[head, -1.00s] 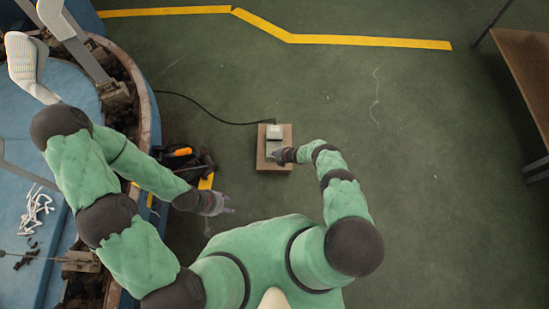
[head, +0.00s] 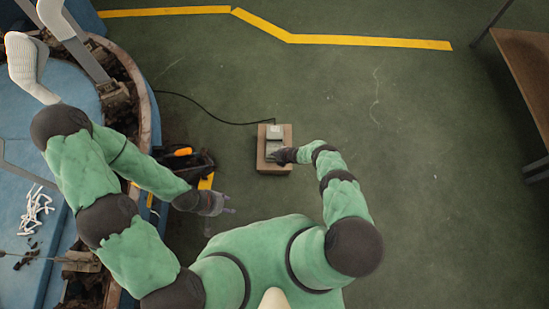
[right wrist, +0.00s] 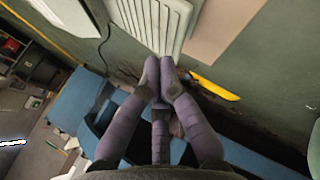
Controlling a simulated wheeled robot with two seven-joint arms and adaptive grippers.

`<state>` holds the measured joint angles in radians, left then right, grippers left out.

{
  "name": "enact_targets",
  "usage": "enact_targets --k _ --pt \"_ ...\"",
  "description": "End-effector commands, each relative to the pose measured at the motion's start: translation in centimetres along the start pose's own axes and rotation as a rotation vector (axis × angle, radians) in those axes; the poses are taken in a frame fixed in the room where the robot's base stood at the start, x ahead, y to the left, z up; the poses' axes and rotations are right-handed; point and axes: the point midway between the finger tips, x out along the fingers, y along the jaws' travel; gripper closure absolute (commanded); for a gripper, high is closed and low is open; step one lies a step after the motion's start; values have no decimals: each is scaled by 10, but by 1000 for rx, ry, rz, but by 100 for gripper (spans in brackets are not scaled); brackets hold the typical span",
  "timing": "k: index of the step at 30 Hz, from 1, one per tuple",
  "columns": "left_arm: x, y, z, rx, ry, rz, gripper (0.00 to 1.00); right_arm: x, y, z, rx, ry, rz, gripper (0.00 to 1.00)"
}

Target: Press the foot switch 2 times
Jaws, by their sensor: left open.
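The foot switch (head: 273,146) is a small grey pedal unit on a brown board on the green floor. Its ribbed light plate shows at the top of the right wrist view (right wrist: 150,20). My right gripper (head: 274,157) is over the near part of the pedal. In the right wrist view its purple fingers (right wrist: 160,72) are drawn together at the tips with nothing between them, close to the ribbed plate's edge. I cannot tell whether they touch it. My left gripper (head: 229,203) is open and empty, above the floor to the left of my body.
A black cable (head: 205,110) runs from the switch to the round blue machine (head: 60,95) at left, which carries white sock forms (head: 25,62). An orange-handled tool (head: 181,151) lies by the machine. A brown table (head: 528,75) stands at right. Floor between is clear.

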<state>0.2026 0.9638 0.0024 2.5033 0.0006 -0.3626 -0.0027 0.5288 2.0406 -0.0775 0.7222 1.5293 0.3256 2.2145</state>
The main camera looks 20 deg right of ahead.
Motion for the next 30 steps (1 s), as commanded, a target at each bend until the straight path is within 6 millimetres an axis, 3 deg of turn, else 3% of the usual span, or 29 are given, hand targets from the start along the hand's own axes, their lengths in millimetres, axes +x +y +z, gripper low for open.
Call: enact_targets --k 30 --pt "0 0 0 0 0 0 54 6 -6 0 0 0 0 100"
